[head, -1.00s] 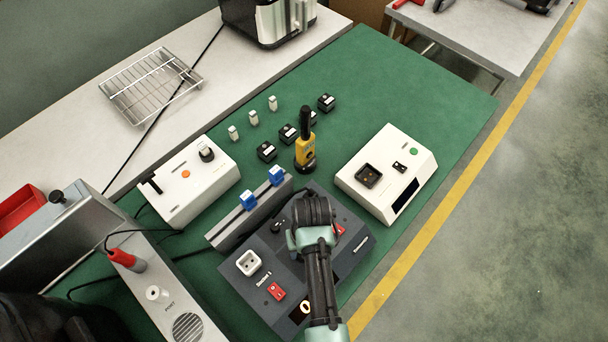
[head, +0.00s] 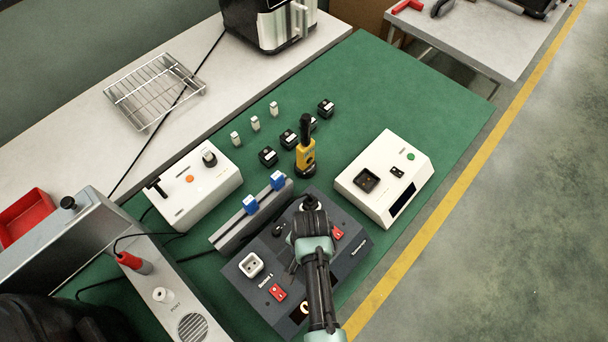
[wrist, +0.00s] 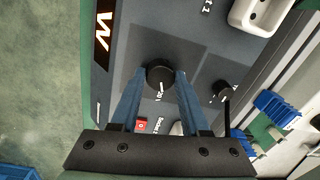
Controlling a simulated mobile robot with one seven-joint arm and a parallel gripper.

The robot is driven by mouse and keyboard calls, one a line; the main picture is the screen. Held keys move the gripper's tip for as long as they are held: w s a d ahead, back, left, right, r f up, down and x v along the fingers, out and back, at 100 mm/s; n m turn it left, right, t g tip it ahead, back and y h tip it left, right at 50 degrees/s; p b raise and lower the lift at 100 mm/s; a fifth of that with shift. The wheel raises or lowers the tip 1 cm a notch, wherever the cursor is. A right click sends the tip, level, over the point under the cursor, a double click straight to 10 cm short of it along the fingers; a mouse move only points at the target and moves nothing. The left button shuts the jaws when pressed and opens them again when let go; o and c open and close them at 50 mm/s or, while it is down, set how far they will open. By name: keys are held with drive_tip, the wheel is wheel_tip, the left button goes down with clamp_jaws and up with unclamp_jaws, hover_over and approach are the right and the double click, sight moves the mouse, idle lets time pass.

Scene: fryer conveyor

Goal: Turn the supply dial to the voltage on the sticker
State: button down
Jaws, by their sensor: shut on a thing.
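The supply dial (wrist: 159,74) is a round black knob with a small white mark, on a dark grey panel in the wrist view. My gripper (wrist: 161,78) is shut on it, with one blue finger on each side. In the head view my arm hides the dial and the fingertips. The dark supply unit (head: 348,262) lies under my arm there. A lit display with an orange-white character (wrist: 103,36) shows at the panel's edge in the wrist view. I cannot make out a voltage sticker in either view.
A white socket (head: 250,264), red switches (head: 277,292) and a smaller black knob (head: 279,230) surround my arm on the unit. A grey rail with blue blocks (head: 250,204) lies beside it. A yellow-black handheld device (head: 305,157) stands behind. The green mat (head: 370,90) is clear farther back.

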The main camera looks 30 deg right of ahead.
drive_tip(key=shift+w, duration=0.1)
idle(0.3)
drive_tip(key=shift+c, duration=1.9)
unclamp_jaws()
drive_tip(key=shift+r, duration=0.1)
wheel_tip(320, 180, up, 13)
drive_tip(key=b, duration=0.1)
drive_tip(key=shift+s+d, duration=0.2)
drive_tip(key=shift+s, duration=0.2)
